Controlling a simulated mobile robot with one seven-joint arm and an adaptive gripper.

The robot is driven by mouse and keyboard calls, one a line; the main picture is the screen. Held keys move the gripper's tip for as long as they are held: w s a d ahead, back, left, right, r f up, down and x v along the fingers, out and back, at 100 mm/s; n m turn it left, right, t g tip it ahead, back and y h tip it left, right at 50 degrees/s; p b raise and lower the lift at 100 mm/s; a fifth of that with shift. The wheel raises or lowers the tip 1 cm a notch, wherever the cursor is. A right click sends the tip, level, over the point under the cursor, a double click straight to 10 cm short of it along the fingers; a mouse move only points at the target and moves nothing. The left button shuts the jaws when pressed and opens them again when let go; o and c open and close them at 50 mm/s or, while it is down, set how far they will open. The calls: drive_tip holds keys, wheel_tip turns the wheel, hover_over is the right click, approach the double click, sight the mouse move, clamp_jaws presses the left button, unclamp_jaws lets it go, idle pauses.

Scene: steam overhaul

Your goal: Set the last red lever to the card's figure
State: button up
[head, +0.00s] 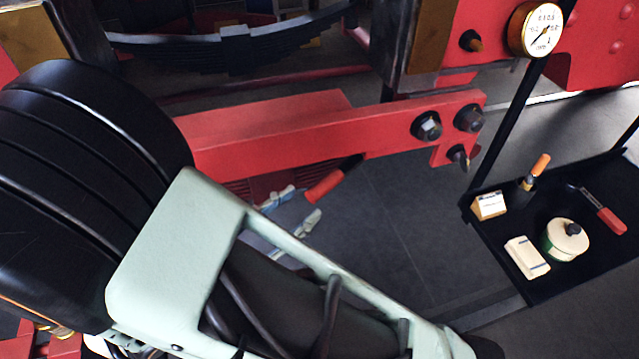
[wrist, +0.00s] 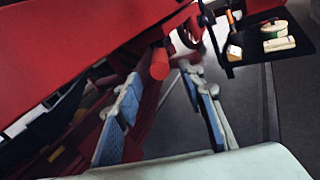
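A red-gripped lever (head: 326,183) on a dark shaft hangs below the red beam in the head view. In the wrist view its red grip (wrist: 159,65) shows with its round end towards me. My gripper (head: 297,203) is open, with its blue-grey fingers apart, just below and left of the grip. In the wrist view the grip appears in the gap at the fingertips (wrist: 164,80); I cannot tell whether either finger touches it. A small tent card (head: 489,205) stands on the black tray; its print is too small to read.
The red beam (head: 280,135) with large bolts lies close above the gripper. A round gauge (head: 535,29) is at upper right. The black tray (head: 550,287) holds a round tin (head: 566,240), a pale block (head: 527,257) and red- and orange-handled tools. Dark floor is clear below the beam.

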sight(321, 190)
drive_tip(key=p+x, duration=0.1)
drive_tip(key=x, duration=0.5)
drive_tip(key=shift+w+d, duration=0.2)
drive_tip(key=shift+w, duration=0.05)
clamp_jaws()
